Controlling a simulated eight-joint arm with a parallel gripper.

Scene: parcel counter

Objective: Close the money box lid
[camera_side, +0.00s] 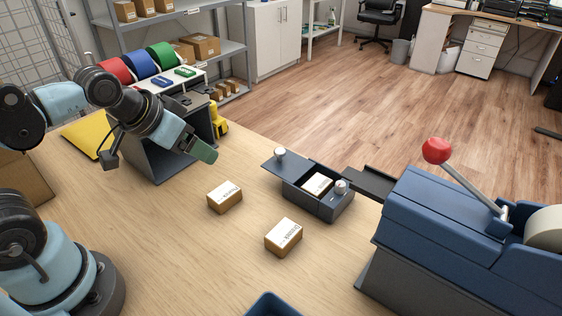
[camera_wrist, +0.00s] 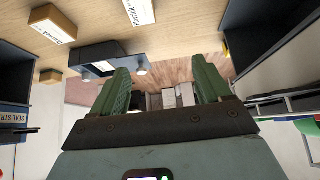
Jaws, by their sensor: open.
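The money box (camera_side: 325,208) is a small dark grey box on the wooden counter, right of centre in the side view. Its top is open and a small labelled parcel (camera_side: 317,184) lies inside. A dark flat lid panel (camera_side: 291,167) with a pale round knob (camera_side: 279,152) extends at its left end. A second pale knob (camera_side: 341,186) is at the right end. My gripper (camera_side: 205,153) is in the air left of the box, apart from it. In the wrist view my gripper (camera_wrist: 162,78) is open and empty, with the box (camera_wrist: 98,52) beyond its fingers.
Two labelled parcels (camera_side: 225,197) (camera_side: 284,238) lie on the counter in front of the box. A dark flat piece (camera_side: 368,183) lies beside its right end. A blue machine with a red-knobbed lever (camera_side: 437,151) stands at right. A grey cabinet (camera_side: 168,157) stands behind my gripper.

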